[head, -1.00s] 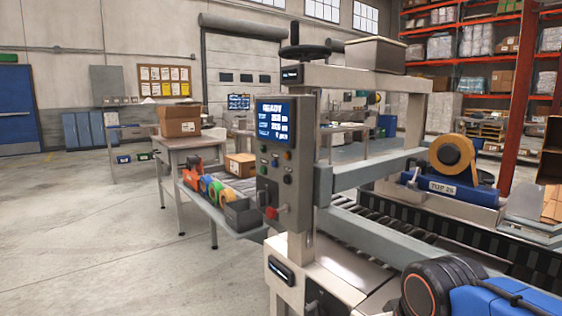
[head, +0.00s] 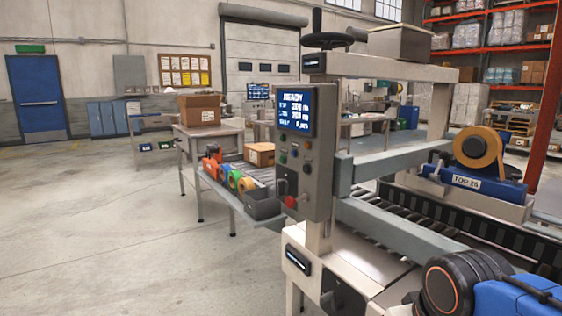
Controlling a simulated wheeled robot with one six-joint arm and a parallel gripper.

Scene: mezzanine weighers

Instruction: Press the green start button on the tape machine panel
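The tape machine panel (head: 316,190) is a grey upright box on the machine's frame, at the centre of the head view. Its blue screen (head: 295,110) reads READY. Several small round buttons sit below the screen; the one that looks green (head: 283,159) is at the left side, though it is very small. A red knob (head: 290,202) sits near the bottom of the panel. My gripper is outside the picture; only a blue and black part of my arm shows at the bottom right, in front of the machine.
A roller conveyor (head: 405,214) runs through the machine, with a blue tape head (head: 470,188) above it. A side shelf (head: 232,202) with tape rolls stands left of the panel, by a table carrying a cardboard box (head: 199,109). Open concrete floor (head: 100,230) lies at the left.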

